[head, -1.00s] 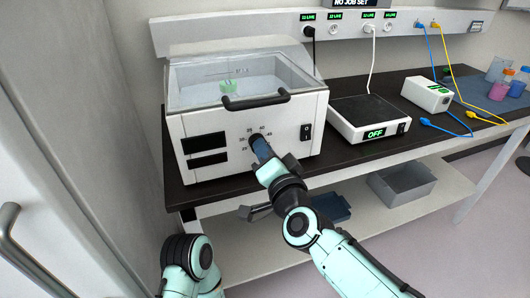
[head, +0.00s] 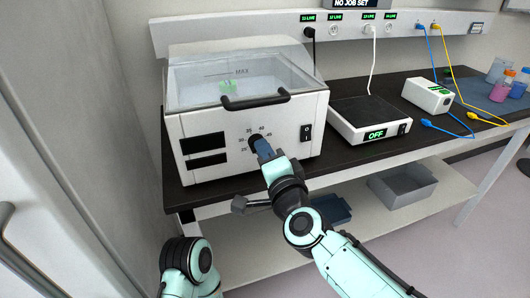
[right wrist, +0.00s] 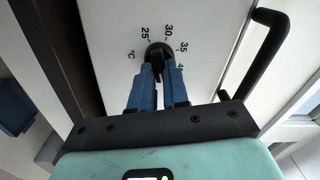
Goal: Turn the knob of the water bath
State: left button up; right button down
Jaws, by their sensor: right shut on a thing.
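The water bath (head: 222,168) is a white box with a clear lid and a dark front handle, standing at the left of the bench. Its black knob (right wrist: 157,50) sits on the front panel, inside a printed temperature scale. My right gripper (head: 262,148) reaches the knob from the front. In the right wrist view its two blue fingers (right wrist: 158,75) are shut on the knob, one on each side. The fingers hide part of the knob, and I cannot read its exact setting. My left gripper is not in view.
A black power switch (head: 306,133) is right of the knob. A hot-plate-like device reading OFF (head: 352,132) and a small white box (head: 425,98) stand further right. A grey bin (head: 405,185) is on the lower shelf.

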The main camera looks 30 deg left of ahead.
jog(key=c, duration=1.1)
grip_release()
pick_arm(q)
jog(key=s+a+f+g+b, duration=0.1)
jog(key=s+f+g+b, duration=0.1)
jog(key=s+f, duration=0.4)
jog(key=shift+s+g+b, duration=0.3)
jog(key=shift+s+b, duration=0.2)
jog(key=shift+b, duration=0.25)
pick_arm(e)
jog(key=shift+v, duration=6.7)
jog(key=shift+a, duration=0.1)
